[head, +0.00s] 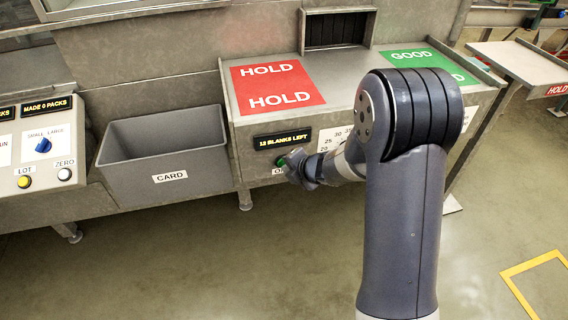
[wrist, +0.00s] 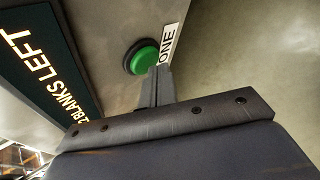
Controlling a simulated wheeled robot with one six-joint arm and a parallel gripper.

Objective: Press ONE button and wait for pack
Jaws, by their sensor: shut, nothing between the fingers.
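The green ONE button (wrist: 142,60) sits on the machine's front face, beside a white ONE label (wrist: 169,42) in the wrist view. In the head view the green button (head: 281,161) shows just left of my gripper (head: 291,163). My gripper is shut and empty, with its fingertips (wrist: 161,72) at the button's edge in the wrist view. I cannot tell whether they touch it. A lit display (head: 282,140) above the button reads a number of blanks left; it also shows in the wrist view (wrist: 40,62).
A red HOLD mat (head: 277,86) and a green GOOD mat (head: 425,60) lie on the machine top, before a dark chute opening (head: 337,30). A grey CARD bin (head: 168,151) and a control panel (head: 40,145) stand left. The floor in front is clear.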

